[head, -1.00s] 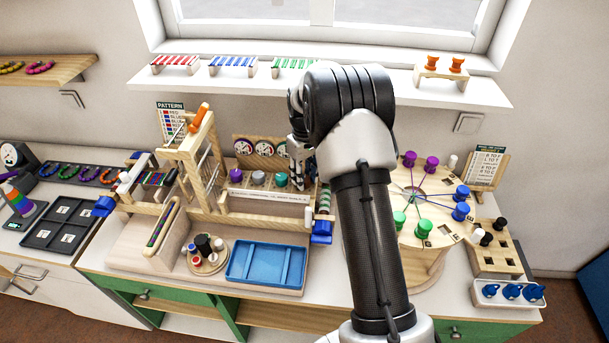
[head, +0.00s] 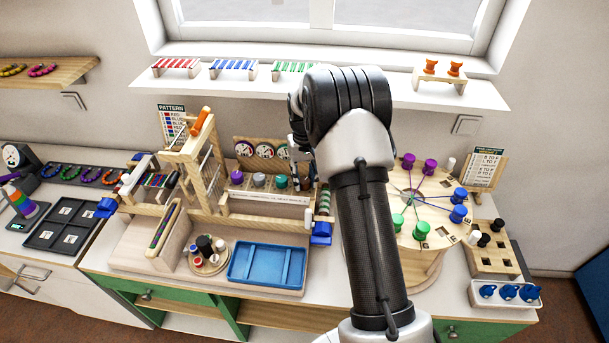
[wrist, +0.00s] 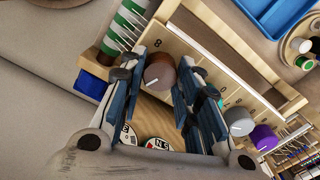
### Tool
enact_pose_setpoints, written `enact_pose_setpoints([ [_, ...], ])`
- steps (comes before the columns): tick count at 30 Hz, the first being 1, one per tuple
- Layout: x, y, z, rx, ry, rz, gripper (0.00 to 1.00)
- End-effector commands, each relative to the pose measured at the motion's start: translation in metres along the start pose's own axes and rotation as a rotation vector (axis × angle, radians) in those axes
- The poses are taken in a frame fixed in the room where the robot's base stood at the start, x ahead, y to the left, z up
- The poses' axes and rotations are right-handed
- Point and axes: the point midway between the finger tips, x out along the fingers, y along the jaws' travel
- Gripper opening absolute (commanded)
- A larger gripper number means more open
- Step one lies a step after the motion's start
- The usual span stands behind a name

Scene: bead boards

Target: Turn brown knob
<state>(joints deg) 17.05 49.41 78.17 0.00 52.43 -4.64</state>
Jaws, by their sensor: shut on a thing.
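The brown knob (wrist: 159,74) sits at one end of the knob row, near the "8" on the wooden panel. It has a pale pointer mark. My gripper (wrist: 161,66) has its two dark fingers on either side of the knob and is shut on it. In the head view my gripper is partly hidden behind my arm, and I cannot make out the brown knob there. The purple knob (head: 237,177), grey knob (head: 259,180) and teal knob (head: 281,182) stand in the same row. Round dials (head: 264,150) are on the board behind them.
A wooden loom-like frame (head: 190,160) stands left of the knobs. A blue tray (head: 266,264) lies in front. Green-and-white beads and a blue block (head: 321,232) are close to the right end. A round peg board (head: 432,235) stands right of my arm.

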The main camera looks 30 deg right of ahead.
Motion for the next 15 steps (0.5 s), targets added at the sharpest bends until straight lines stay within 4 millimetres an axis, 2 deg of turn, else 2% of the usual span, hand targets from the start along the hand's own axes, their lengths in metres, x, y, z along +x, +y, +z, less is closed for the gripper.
enact_pose_setpoints([
  [15,-0.0008,0.0003,0.0001,0.481,-0.001,0.000,0.07],
])
